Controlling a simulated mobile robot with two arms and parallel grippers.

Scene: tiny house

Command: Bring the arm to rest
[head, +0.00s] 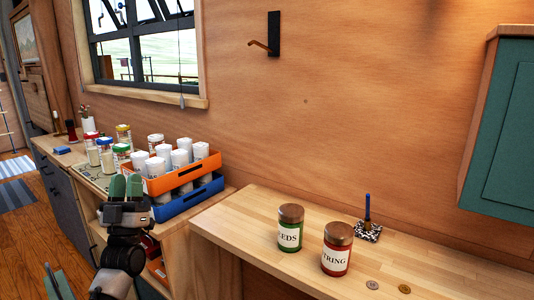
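My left arm comes up from the bottom left, and its gripper (126,188) points away from me. Its two green fingers lie side by side with no clear gap, and I see nothing held between them. In the picture it overlaps the counter's front, just left of an orange crate (184,177) and a blue crate (188,200). I cannot tell how far it is from them. My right gripper is not in view.
White-lidded jars (180,158) fill the stacked crates. More jars (107,155) stand left of them. On the right worktop (240,215) are a green SEEDS jar (290,234), a red STRING jar (336,257), a blue upright item (367,208) and two small discs. A teal cabinet (505,130) hangs at right.

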